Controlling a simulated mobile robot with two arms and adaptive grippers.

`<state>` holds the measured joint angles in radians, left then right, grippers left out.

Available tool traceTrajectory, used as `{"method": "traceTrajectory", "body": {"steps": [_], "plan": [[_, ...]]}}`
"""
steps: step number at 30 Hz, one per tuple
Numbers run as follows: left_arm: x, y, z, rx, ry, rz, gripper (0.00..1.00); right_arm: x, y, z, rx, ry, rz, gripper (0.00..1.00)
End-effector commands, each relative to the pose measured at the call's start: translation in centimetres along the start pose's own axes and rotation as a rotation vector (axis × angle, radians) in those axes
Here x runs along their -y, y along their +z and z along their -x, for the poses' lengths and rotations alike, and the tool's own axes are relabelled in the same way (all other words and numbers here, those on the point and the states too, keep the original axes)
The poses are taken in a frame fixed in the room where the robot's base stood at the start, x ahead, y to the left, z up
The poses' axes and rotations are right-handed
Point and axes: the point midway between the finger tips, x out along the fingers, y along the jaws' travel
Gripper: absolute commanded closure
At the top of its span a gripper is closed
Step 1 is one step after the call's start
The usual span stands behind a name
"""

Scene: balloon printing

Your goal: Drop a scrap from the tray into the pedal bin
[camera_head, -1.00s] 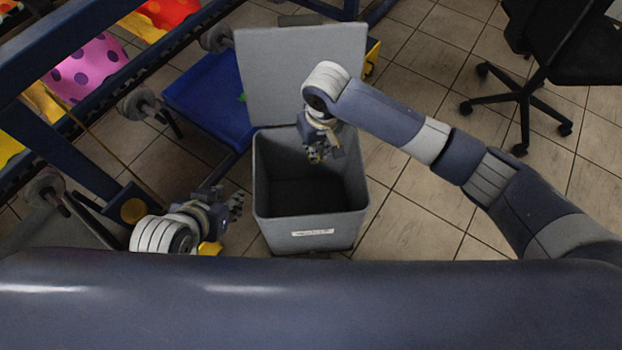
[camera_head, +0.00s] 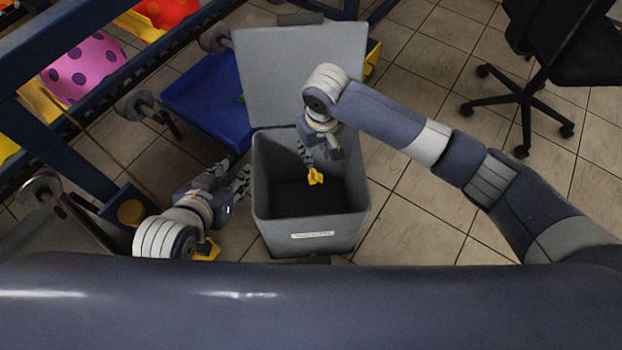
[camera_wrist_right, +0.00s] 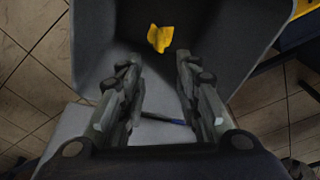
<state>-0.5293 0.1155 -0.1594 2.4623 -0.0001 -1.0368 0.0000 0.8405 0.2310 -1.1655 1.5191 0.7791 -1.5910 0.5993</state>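The grey pedal bin (camera_head: 312,228) stands in the middle of the head view with its lid (camera_head: 300,70) up. My right gripper (camera_head: 318,155) is over the bin's opening. In the right wrist view its two fingers (camera_wrist_right: 160,90) are apart with nothing between them. A yellow scrap (camera_head: 316,177) is below the fingers, inside the bin's outline; it also shows beyond the fingertips in the right wrist view (camera_wrist_right: 160,38), apart from them. The blue tray (camera_head: 205,105) is left of the bin, with a small green piece (camera_head: 241,98) at its edge. My left gripper (camera_head: 240,178) is left of the bin, fingers spread, empty.
A dark blue machine frame (camera_head: 60,150) with rollers and colourful balloon sheets (camera_head: 85,65) fills the left. A black office chair (camera_head: 530,80) stands at the upper right. Tiled floor (camera_head: 430,200) right of the bin is clear.

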Motion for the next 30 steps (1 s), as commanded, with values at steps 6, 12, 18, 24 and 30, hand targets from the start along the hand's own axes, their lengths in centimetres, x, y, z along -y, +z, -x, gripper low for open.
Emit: {"method": "traceTrajectory", "body": {"steps": [6,12,18,24,30], "plan": [[0.0,0.0,0.0,0.001,0.0,0.0,0.7,0.0,0.0,0.0,0.0,0.0,0.0,0.68],[0.0,0.0,0.0,0.001,0.0,0.0,0.7,0.0,-0.1,1.2,-0.002,0.0,0.001,0.68],[0.0,0.0,0.0,0.001,0.0,0.0,0.7,0.0,-0.1,5.2,-0.005,-0.001,0.001,0.68],[0.0,0.0,0.0,0.001,0.0,0.0,0.7,0.0,-0.1,9.2,-0.004,0.0,0.002,0.68],[0.0,0.0,0.0,0.001,0.0,0.0,0.7,0.0,-0.1,11.5,-0.001,0.0,0.0,0.68]]}}
